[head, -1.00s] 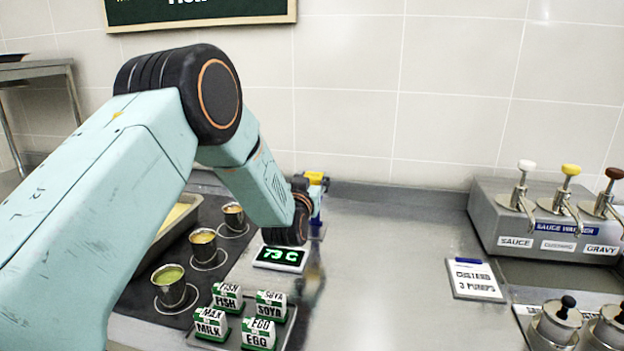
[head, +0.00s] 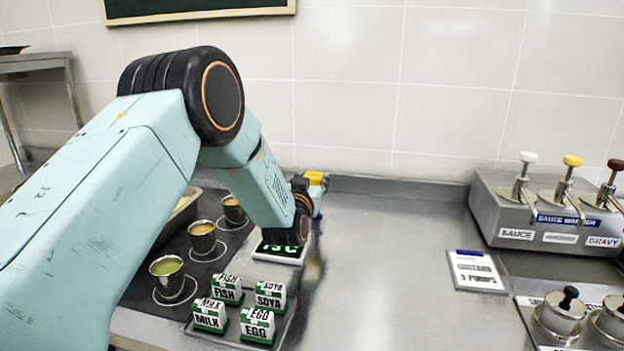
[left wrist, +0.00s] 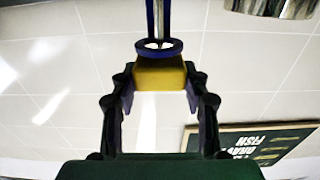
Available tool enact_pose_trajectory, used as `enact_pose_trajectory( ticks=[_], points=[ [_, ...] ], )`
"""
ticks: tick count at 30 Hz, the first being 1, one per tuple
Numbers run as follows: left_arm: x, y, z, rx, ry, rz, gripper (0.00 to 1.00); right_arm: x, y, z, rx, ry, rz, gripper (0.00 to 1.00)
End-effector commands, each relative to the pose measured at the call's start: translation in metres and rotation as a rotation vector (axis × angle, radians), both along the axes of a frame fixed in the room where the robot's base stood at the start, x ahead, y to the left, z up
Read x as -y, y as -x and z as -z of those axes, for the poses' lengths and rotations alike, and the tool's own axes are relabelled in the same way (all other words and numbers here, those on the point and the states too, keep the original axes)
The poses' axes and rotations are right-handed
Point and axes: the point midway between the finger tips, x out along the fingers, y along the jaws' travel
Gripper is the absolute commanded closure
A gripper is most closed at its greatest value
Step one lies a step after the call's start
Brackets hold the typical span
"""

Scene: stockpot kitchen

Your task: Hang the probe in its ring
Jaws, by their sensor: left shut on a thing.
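My left gripper (head: 318,183) is at the back of the counter, near the wall. In the left wrist view its fingers (left wrist: 160,98) are shut on the yellow block of the probe (left wrist: 160,76). The yellow part also shows in the head view (head: 314,177). A thin metal rod (left wrist: 158,20) runs away from the block. A blue-purple ring (left wrist: 158,46) shows right at the block, in line with the rod, with blue uprights beside it. I cannot tell whether the block rests on the ring. My right gripper is out of view.
A temperature display (head: 279,253) is partly hidden behind my left wrist. Several labelled cartons (head: 257,325) stand on a tray in front of it. Metal cups (head: 168,278) stand at left. A sauce warmer (head: 540,222) stands at right. The middle counter (head: 395,260) is clear.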

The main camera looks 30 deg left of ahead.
Motion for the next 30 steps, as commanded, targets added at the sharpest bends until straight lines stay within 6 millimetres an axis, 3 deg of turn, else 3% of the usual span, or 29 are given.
enact_pose_trajectory(
  ticks=[13, 14, 23, 30],
  points=[
    [0.0002, -0.0001, 0.0049, 0.001, 0.0, 0.0, 0.86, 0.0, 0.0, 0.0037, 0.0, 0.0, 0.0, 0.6],
    [0.0002, -0.0001, 0.0049, 0.001, 0.0, 0.0, 0.52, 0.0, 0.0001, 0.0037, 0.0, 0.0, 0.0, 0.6],
    [0.0001, 0.0, 0.0052, 0.001, 0.0, 0.0, 0.27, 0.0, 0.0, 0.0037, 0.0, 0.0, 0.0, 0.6],
    [0.0001, 0.0002, 0.0057, -0.001, 0.0, 0.0, 0.27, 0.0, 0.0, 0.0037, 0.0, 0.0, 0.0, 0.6]
  ],
)
